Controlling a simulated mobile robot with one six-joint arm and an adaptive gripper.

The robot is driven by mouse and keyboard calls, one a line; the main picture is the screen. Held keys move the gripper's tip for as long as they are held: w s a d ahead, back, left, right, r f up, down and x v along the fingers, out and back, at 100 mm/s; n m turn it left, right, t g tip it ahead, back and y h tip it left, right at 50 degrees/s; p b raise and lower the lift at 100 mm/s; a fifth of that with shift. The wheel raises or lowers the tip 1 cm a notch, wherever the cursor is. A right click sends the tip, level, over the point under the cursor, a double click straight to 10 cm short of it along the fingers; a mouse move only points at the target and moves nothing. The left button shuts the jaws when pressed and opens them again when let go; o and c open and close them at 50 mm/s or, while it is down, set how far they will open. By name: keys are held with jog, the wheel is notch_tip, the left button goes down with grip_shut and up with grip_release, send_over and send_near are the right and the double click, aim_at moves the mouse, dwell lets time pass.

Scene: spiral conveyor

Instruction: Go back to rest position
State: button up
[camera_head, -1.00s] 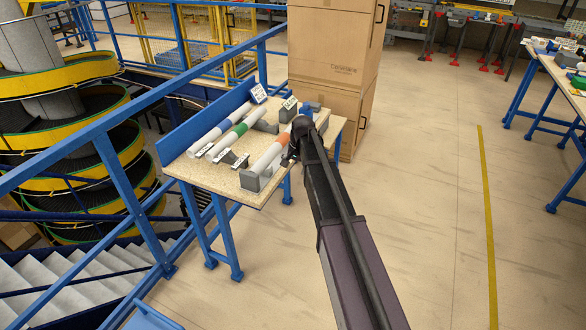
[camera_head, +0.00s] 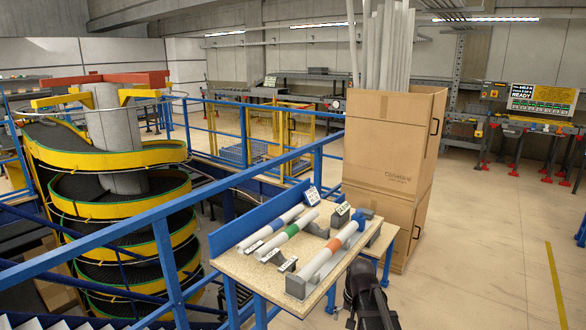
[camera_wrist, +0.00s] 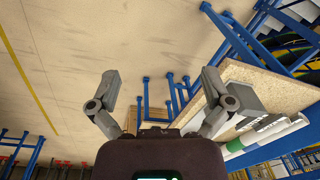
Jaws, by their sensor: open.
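My gripper (camera_wrist: 158,95) is open in the wrist view, with its two grey fingers spread wide and nothing between them. Past the fingers I see bare floor and blue table legs. In the head view my dark arm (camera_head: 366,290) shows at the bottom, beside the right front of a small worktable (camera_head: 262,275); the fingers cannot be made out there. On the table lie white tubes with a blue band (camera_head: 276,229), a green band (camera_head: 291,231) and an orange band (camera_head: 333,246).
A tall cardboard box (camera_head: 385,145) holding long grey tubes stands behind the table. Blue railings (camera_head: 160,215) and a yellow-black spiral conveyor (camera_head: 120,155) are at left. A screen (camera_head: 541,100) stands at back right. The floor (camera_head: 480,240) at right is clear.

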jog(key=s+n, duration=0.2)
jog(key=s, duration=0.9)
jog(key=shift+s+d+n+g+h, duration=0.15)
jog(key=shift+s+n+g+h, duration=0.15)
jog(key=shift+s+n+h, duration=0.1)
